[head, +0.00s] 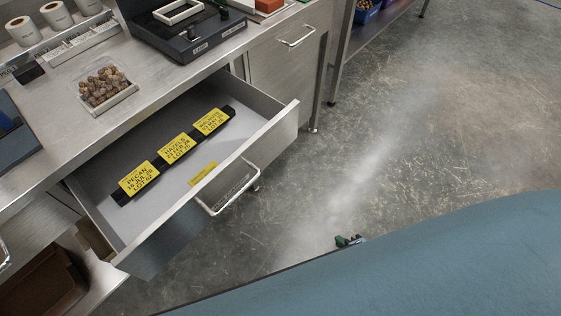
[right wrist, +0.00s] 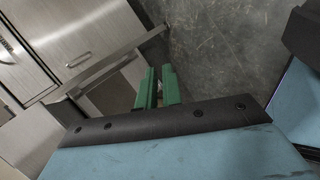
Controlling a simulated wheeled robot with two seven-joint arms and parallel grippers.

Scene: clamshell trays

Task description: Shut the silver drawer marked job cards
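The silver drawer (head: 278,130) stands pulled out from under the steel bench in the head view. Its front has a bar handle (head: 228,203) and a label plate with small, hard-to-read lettering. Inside lies a black rail with three yellow cards (head: 175,148); a further yellow label (head: 203,174) is on the inside of the front. My right gripper (head: 348,240) has green fingers, mostly hidden by my blue arm, apart from the drawer over the floor at lower right. In the right wrist view its fingers (right wrist: 160,88) show a narrow gap with nothing between. My left gripper is not in view.
The bench top (head: 185,73) holds a clear tub of nuts (head: 106,88), a black device (head: 190,35) and white rolls (head: 57,15). A closed cabinet (head: 290,62) with a handle stands right of the drawer. A brown box sits low at left. The floor at right is clear.

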